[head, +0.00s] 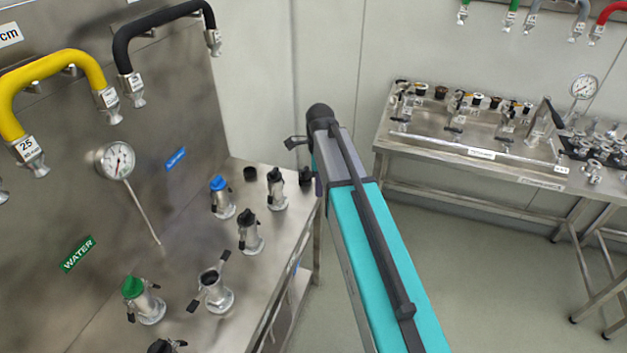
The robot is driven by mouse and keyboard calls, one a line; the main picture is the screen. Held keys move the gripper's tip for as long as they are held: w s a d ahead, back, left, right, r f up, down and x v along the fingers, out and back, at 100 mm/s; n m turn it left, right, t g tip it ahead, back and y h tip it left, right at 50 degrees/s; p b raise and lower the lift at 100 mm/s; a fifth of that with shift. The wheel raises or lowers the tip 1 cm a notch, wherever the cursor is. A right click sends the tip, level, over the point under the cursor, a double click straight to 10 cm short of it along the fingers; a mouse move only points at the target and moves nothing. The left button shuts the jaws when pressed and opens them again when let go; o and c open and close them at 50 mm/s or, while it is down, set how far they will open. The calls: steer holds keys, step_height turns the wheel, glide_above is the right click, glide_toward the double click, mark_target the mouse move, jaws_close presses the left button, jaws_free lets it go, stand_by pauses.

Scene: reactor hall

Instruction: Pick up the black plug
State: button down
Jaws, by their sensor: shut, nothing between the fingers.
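A small black cylinder (250,173), which looks like a loose black plug, stands on the steel bench near its back edge. Black tops also show on metal couplings, one at the middle (248,234) and one farther back (276,190); I cannot tell which one is the task's plug. My gripper (292,143) shows only as a small dark shape at the far end of my turquoise arm. It looks shut and empty, to the right of the black cylinder and higher in the picture. My arm partly hides another dark fitting at the bench's right edge.
A blue-topped coupling (221,199), a green-topped one (143,299) and an open-mouthed one (213,290) stand on the same bench. A gauge (115,160) and yellow (55,80) and black hoses (160,25) hang on the panel. Another steel table (450,140) with fittings stands at right.

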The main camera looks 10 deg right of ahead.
steer(key=s+f+n+g+b, duration=0.1)
steer(key=s+f+n, duration=0.2)
steer(key=s+f, duration=0.5)
steer(key=s+f+n+g+b, duration=0.1)
steer(key=s+f+n, duration=0.3)
steer(key=f, duration=0.7)
steer(key=s+f+n+g+b, duration=0.1)
steer(key=s+f+n, duration=0.2)
steer(key=s+f, duration=0.5)
steer(key=s+f+n+g+b, duration=0.2)
steer(key=s+f+n, duration=0.8)
steer(key=s+f, duration=0.7)
steer(key=s, duration=0.5)
steer(key=shift+a+f+g, duration=0.2)
steer(key=shift+f+g, duration=0.1)
steer(key=shift+f, duration=0.1)
